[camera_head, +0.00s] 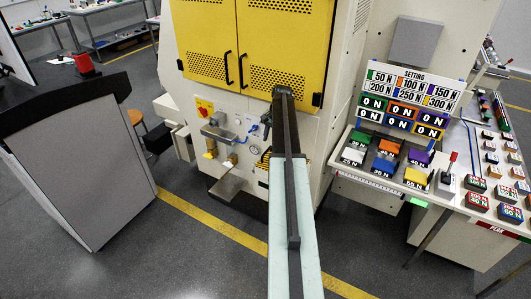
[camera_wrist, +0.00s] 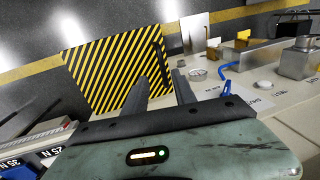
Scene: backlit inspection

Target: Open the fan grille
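A black-and-yellow striped panel (camera_wrist: 105,68) with a black bar handle (camera_wrist: 158,48) fills the left middle of the wrist view; I take it as the fan grille, though no label shows. In the head view my arm mostly hides the striped area (camera_head: 264,162), low on the white machine. I cannot tell whether the panel is shut or ajar. My gripper (camera_wrist: 161,80) has its two dark fingers apart with nothing between them. It points toward the handle side of the panel, and no contact shows. In the head view the fingers are not clearly visible.
Yellow perforated doors (camera_head: 235,45) are above. A table (camera_head: 373,192) with coloured weight blocks stands at the right, a grey cabinet (camera_head: 75,150) at the left. Floor between is clear.

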